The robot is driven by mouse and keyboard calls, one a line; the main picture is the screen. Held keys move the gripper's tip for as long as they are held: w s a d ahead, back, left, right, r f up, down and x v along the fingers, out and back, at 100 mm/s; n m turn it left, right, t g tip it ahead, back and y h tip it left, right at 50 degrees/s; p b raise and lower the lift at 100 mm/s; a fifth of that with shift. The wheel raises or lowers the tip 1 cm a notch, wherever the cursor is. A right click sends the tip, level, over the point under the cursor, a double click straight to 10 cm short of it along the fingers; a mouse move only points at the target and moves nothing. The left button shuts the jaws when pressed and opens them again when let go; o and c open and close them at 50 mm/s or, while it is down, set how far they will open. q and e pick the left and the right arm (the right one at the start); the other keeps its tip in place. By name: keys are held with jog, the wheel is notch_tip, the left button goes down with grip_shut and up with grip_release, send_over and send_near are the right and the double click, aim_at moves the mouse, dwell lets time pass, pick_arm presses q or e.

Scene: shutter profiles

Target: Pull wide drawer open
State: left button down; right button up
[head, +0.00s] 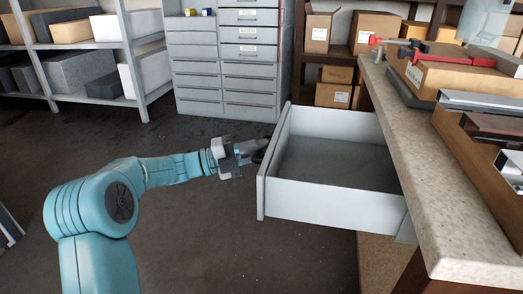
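The wide drawer (325,196) is a light grey, empty box that stands well out to the left from under the workbench. Its front panel (264,190) faces left, toward my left arm. My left gripper (258,151) is at the outer side of this front panel, near its upper middle, where a small dark part shows. The handle is hidden or too small to make out, and I cannot tell whether the fingers are closed around it. My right gripper is not in view.
The workbench (412,165) on the right carries cardboard boxes, metal profiles (485,103) and a red-ended clamp (385,41). A grey drawer cabinet (222,75) and loaded shelves (97,45) stand at the back. The dark floor left of the drawer is clear.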

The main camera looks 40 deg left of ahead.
pick_arm(q)
jog(key=c, duration=1.2)
grip_release()
jog(key=shift+o, duration=0.2)
jog(key=p+v, duration=0.3)
jog(key=v, duration=1.3)
jog(key=shift+s, duration=0.2)
jog(key=shift+a, duration=0.1)
